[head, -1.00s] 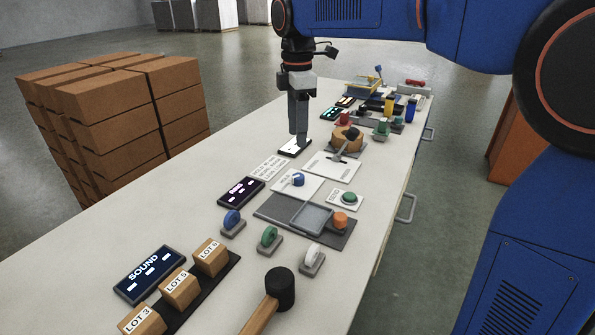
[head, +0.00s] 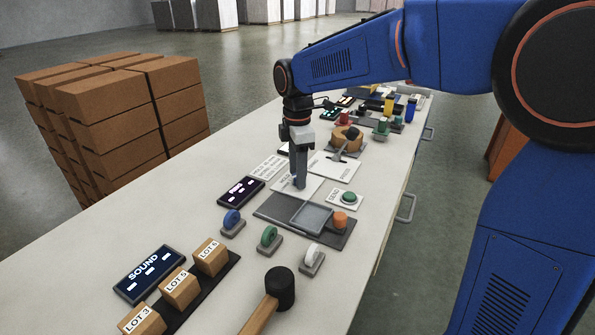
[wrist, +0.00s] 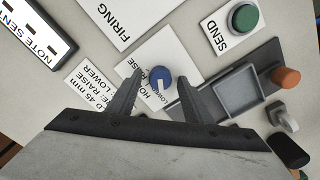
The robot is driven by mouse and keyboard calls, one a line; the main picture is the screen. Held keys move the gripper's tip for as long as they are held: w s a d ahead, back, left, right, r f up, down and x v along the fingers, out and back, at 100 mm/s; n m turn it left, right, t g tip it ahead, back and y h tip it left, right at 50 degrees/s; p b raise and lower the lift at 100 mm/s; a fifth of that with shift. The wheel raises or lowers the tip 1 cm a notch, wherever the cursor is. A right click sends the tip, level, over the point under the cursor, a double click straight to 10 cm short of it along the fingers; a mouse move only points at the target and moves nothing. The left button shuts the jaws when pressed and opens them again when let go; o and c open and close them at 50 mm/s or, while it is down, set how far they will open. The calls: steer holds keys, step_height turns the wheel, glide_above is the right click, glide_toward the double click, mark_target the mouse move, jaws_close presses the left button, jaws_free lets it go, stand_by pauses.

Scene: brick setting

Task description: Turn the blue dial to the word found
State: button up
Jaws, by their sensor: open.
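The blue dial (wrist: 161,77) sits on a white card (wrist: 150,88) with printed words around it. "RAISE" is readable on the card, with "HO..." and "LOWER" partly covered. A white mark on the dial faces the bottom of the wrist view. My gripper (wrist: 160,79) is open, its fingers on the left and right of the dial; contact cannot be told. In the head view my gripper (head: 300,184) points down over the same card (head: 312,190) and mostly hides the dial.
A printed note card (wrist: 92,82) with "RAISE" and "LOWER" lines lies left of the dial card. A "FIRING" card (wrist: 125,20), a green "SEND" button (wrist: 245,18) and a grey tray (wrist: 240,92) are near.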

steer(key=c, duration=1.1)
steer(key=shift+o, duration=0.2)
steer(key=shift+m, duration=0.3)
steer(key=m, duration=0.4)
steer(key=shift+m, duration=0.3)
steer(key=m, duration=0.5)
steer(key=shift+w, duration=0.1)
steer(key=m, duration=0.6)
steer(key=shift+m, duration=0.4)
steer(key=m, duration=0.6)
steer(key=shift+d+m, duration=0.1)
steer(key=shift+m, duration=0.2)
